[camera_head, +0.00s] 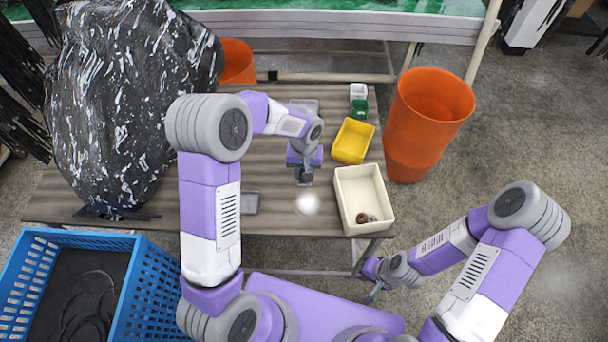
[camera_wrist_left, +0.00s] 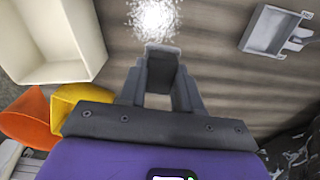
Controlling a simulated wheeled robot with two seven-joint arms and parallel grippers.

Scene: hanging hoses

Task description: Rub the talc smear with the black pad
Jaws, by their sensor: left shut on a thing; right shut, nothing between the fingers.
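The talc smear (camera_head: 307,204) is a round white powdery patch on the brown table, near its front edge. It also shows at the top of the left wrist view (camera_wrist_left: 152,20). My left gripper (camera_head: 305,177) points down just behind the smear in the head view. It is shut on the black pad (camera_wrist_left: 161,70), a small dark block between the fingers, partly hidden by them. The pad looks close beside the smear's edge; I cannot tell whether it touches the table. My right gripper (camera_head: 375,291) is shut and empty, low beyond the table's front edge.
A cream bin (camera_head: 340,200) with a small brown thing stands right of the smear. A shallow grey tray (camera_head: 250,203) lies left. A blue crate (camera_head: 160,290) stands front left.

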